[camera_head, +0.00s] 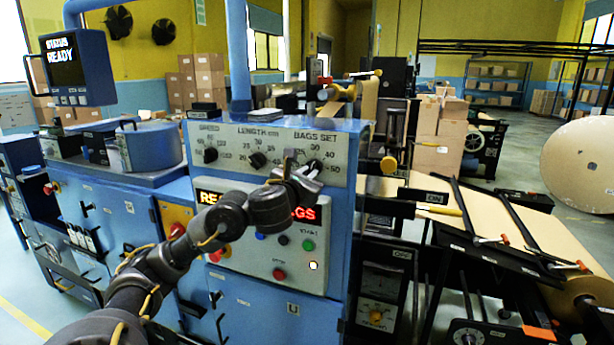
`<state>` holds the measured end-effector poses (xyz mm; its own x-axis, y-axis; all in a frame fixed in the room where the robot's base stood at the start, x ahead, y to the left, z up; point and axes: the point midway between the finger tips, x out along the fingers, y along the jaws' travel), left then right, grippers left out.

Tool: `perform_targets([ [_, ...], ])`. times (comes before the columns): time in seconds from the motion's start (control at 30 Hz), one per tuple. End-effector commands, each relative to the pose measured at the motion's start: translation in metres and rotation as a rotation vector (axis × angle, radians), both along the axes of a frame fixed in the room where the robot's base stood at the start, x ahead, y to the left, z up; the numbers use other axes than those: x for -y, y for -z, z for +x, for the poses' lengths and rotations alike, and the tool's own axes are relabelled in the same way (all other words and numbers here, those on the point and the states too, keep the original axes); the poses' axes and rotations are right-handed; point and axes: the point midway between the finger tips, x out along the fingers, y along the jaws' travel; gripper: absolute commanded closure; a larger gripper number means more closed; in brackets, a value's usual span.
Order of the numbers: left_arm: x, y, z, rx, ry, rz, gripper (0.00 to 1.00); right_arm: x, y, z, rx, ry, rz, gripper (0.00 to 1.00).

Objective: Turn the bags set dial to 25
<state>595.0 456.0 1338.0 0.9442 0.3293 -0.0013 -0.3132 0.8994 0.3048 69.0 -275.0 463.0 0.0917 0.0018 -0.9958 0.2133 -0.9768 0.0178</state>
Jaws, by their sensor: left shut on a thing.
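The bags set dial is on the right of the upper panel (225,160), below the printed "BAGS SET" label (315,136). Scale numbers 25, 30, 40 and 50 show around it. My left gripper (309,172) is at this dial and shut on it; the gripper hides most of the knob, so its pointer cannot be read. The length dial (258,160) and the speed dial (210,155) sit to its left, apart from the gripper. My right gripper is not in view.
Below the dials, my left arm partly covers a red-lit display (304,213). Push buttons sit under it, including a green one (308,245) and a red one (279,274). A status screen (75,65) reads READY. Brown paper (490,215) runs at the right.

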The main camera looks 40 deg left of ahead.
Motion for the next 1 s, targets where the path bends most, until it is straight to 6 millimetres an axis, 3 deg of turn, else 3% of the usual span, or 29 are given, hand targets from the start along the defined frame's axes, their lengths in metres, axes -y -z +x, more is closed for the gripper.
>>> perform_targets([
  [1.0, -0.0005, -0.0059, -0.0001, 0.313, 0.000, -0.869, 1.00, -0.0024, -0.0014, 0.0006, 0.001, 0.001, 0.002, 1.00],
])
